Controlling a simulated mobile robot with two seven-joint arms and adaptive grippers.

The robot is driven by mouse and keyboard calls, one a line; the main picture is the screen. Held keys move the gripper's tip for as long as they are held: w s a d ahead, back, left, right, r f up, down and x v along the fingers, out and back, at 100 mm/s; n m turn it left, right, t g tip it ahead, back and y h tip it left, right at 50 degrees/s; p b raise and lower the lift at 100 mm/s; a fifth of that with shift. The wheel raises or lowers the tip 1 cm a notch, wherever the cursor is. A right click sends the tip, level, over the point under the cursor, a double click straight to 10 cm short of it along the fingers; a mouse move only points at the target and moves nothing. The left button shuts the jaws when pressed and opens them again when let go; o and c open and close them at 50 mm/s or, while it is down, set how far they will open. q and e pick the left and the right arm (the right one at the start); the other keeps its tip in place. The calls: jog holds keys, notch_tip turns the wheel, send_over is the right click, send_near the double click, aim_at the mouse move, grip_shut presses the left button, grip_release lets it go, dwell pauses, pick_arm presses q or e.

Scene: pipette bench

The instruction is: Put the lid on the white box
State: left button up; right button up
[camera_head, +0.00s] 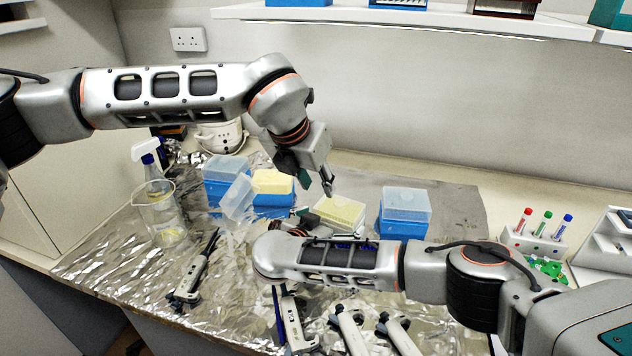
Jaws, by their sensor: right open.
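A loose translucent lid (237,198) leans tilted beside that left box. My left gripper (328,187) points down just above the back of the middle box; its fingers look close together, and I cannot tell whether they are shut. My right gripper (303,214) is open, low between the two open boxes, partly hidden by its own arm.
Lidded blue boxes stand at the left (222,168) and right (405,207). A glass beaker (160,215) and spray bottle (147,160) are far left. Several pipettes (197,268) lie in front. A tube rack (541,238) is at the right. A shelf (420,16) hangs above.

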jog(key=v, duration=0.9)
jog(key=shift+s+a, duration=0.15)
jog(key=shift+s, duration=0.05)
jog(key=shift+r, duration=0.1)
jog(key=shift+s, duration=0.1)
